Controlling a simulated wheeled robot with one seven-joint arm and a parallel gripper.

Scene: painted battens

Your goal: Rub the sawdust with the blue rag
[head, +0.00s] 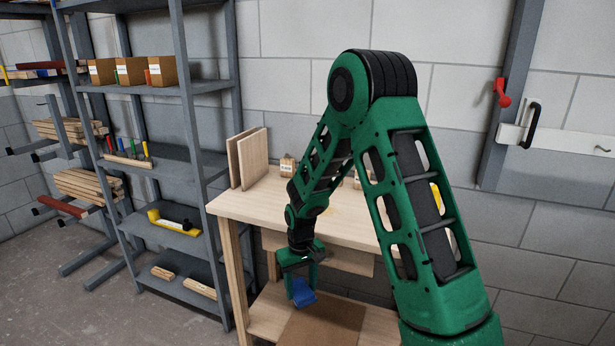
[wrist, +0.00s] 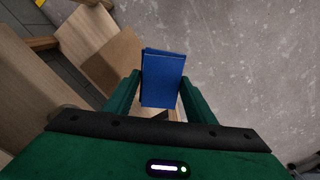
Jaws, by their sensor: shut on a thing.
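My gripper (head: 301,272) is shut on the blue rag (head: 303,294), which hangs below the fingers. In the wrist view the rag (wrist: 163,78) is a folded blue rectangle between the two green fingers. The gripper is in front of the wooden workbench (head: 262,203), lower than its top and above its lower shelf. A faint yellowish patch (head: 331,211) shows on the bench top beside my arm; I cannot tell whether it is the sawdust. My arm hides part of the bench top.
Two upright boards (head: 248,158) stand at the bench's left end, with a small labelled box (head: 288,165) nearby. A brown panel (head: 322,322) lies on the lower shelf. A grey metal rack (head: 192,110) stands to the left. Open floor (wrist: 250,75) shows in the wrist view.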

